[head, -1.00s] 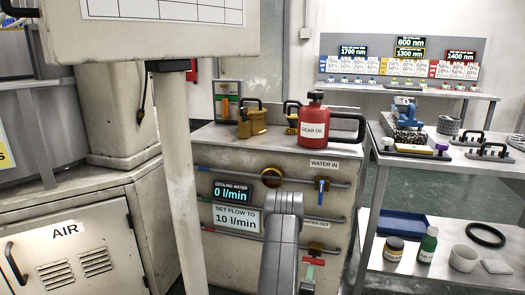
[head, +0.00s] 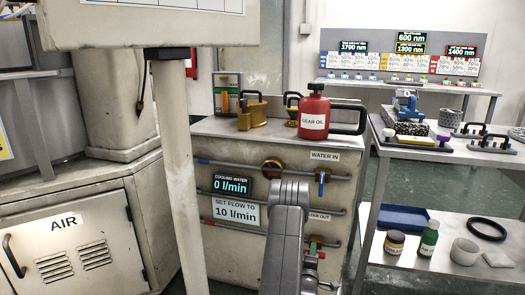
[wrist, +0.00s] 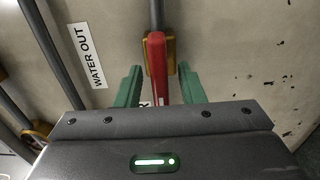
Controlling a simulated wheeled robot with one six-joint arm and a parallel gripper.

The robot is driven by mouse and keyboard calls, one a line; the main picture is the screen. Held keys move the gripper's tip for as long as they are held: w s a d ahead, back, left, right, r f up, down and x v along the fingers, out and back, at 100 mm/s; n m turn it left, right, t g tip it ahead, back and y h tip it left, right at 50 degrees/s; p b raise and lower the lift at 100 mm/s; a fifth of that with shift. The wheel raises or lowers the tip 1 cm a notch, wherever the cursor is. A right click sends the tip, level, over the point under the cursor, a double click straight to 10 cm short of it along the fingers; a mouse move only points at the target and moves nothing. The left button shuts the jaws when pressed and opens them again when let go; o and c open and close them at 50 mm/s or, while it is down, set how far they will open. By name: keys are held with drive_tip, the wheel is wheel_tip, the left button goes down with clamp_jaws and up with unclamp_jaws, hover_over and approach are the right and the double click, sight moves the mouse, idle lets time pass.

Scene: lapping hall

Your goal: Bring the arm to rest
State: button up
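My gripper (wrist: 159,88) has two green fingers, spread apart. A red lever handle (wrist: 157,68) on a brass valve body (wrist: 172,55) lies between them, with a gap visible on each side. The label "WATER OUT" (wrist: 87,56) is on the panel to the left of the lever in the wrist view.
The display (head: 231,186) reads 0 l/min above a sign (head: 236,212) saying set flow to 10 l/min. A blue valve handle (head: 322,181) sits under "WATER IN". A red gear oil can (head: 314,117) stands on top. A two-level table (head: 372,205) is at right, a pale post (head: 176,170) at left.

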drive_tip(key=m, duration=0.4)
drive_tip(key=shift+s, duration=0.15)
drive_tip(key=shift+r+m, duration=0.15)
drive_tip(key=shift+m, duration=1.85)
